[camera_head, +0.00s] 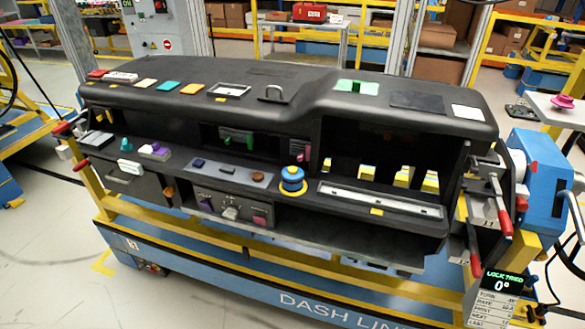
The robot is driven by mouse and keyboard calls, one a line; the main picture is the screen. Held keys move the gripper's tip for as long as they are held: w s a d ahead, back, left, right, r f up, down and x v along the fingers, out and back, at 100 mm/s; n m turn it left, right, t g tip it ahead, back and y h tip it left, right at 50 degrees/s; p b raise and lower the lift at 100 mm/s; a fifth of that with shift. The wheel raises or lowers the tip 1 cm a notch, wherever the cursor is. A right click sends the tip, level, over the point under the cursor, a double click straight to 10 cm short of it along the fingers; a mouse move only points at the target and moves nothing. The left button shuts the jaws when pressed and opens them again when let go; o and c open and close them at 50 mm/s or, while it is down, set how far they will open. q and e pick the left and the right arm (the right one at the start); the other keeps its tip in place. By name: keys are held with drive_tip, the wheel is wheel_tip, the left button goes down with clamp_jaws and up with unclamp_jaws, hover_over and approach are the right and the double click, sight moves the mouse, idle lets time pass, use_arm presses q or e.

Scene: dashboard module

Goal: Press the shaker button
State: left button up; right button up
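No part is labelled as the shaker button, so I cannot tell for sure which one it is. A round blue button-like piece (292,180) with a yellow ring at its base stands upright on the lower ledge of the black dashboard module (340,98), right of its middle. A pink knob-shaped piece (563,101) sits on a pale side table at the far right. Neither my left nor my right gripper is in view, and nothing is seen touching these pieces.
The dashboard rests on a blue and yellow cart (255,275). Coloured switches and yellow blocks fill the dashboard's front. Pale floor is open at front left.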

use_arm(q)
clamp_jaws()
idle(1.5)
